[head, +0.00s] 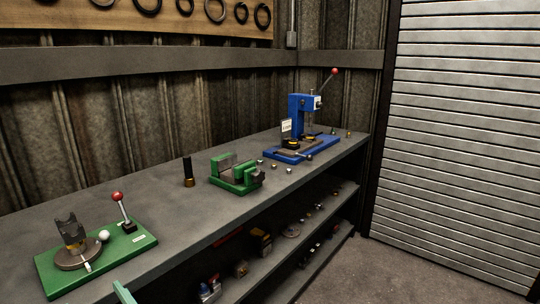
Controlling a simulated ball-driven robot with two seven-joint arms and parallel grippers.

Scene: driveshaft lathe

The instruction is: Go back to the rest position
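Neither of my grippers shows in the head view. A grey workbench (130,205) runs from the lower left toward the back right. On it stand a green fixture plate (62,284) with a dark clamp piece and a red-knobbed lever (121,211), a green vise (233,183), and a blue arbor press (299,112) with a red-knobbed handle. A dark upright cylinder with a brass-coloured base (187,172) stands between the fixture and the vise.
Several small metal parts lie near the vise and press. Lower shelves (283,250) hold assorted parts. A pale green piece (123,293) juts in at the bottom edge; I cannot tell what it is. A roller shutter (465,130) stands right, with clear floor (400,275) before it.

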